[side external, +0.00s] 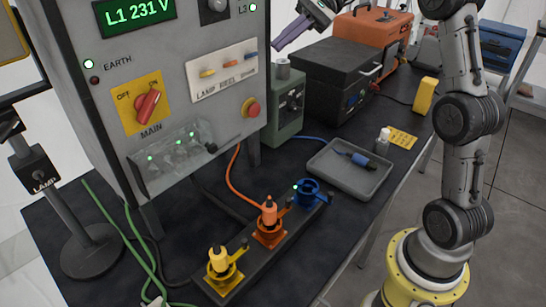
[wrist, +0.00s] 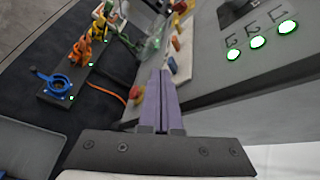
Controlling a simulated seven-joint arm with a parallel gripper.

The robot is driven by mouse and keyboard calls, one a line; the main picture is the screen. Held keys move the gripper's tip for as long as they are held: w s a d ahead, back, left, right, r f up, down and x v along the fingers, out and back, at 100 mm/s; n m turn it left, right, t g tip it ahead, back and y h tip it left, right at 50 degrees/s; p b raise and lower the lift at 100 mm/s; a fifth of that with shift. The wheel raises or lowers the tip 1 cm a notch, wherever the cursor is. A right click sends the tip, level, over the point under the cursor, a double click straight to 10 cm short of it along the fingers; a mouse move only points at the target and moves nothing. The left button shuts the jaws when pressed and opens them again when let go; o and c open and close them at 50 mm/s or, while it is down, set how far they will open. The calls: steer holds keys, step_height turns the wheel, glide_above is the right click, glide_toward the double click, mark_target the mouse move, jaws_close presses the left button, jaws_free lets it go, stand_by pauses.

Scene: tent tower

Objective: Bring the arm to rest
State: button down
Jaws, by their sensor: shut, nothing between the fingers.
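My gripper (side external: 279,44) is at the top middle of the side external view, in the air to the right of the grey power panel (side external: 222,110). Its purple fingers point down and left and are together, with nothing between them. The fingers also show in the wrist view (wrist: 160,74), shut side by side, with the panel (wrist: 225,80) beyond and to their right. The gripper appears clear of the bench and the panel face. The upper part of my arm is cut off by the picture's top edge.
On the dark bench, yellow (side external: 220,264), orange (side external: 269,218) and blue (side external: 307,192) sockets stand in a row. A grey tray (side external: 330,184) holds a blue connector (side external: 354,158). A black case (side external: 325,85) and an orange case (side external: 375,35) stand behind. The main switch (side external: 148,105) is red.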

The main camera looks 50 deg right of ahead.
steer(key=s+a+f+n+h, duration=0.2)
steer(key=s+a+h, duration=0.2)
steer(key=s, duration=0.3)
steer(key=s+a+f+n+h, duration=0.3)
steer(key=s+a, duration=0.1)
steer(key=s, duration=0.3)
steer(key=s+d+f+n+t+h, duration=0.3)
steer(key=s+f+n, duration=0.4)
steer(key=s, duration=0.5)
steer(key=shift+s+d+f+t+h, duration=0.35)
steer(key=shift+d+h, duration=0.2)
steer(key=shift+h, duration=0.85)
